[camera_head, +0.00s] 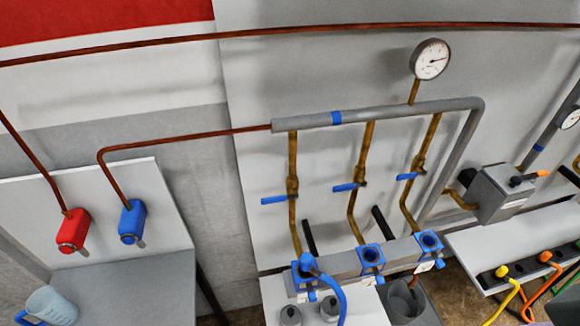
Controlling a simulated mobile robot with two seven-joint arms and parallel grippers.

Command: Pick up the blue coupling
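A blue coupling-like end (306,262) sits at the leftmost blue port of the grey manifold, with a blue hose (334,289) curving down from it. I cannot tell whether it is fully seated. Another blue fitting (132,222) is on the left panel, at the end of a copper pipe, so which one is the blue coupling is not certain. The middle blue port (370,255) and right blue port (428,240) show dark openings. Neither of my grippers is in view.
A red fitting (73,230) is beside the blue one. A pale blue cup (51,306) stands at lower left on a grey surface (135,290). Brass pipes with blue levers rise behind the manifold. At right, yellow (507,300) and orange hoses cross a bench.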

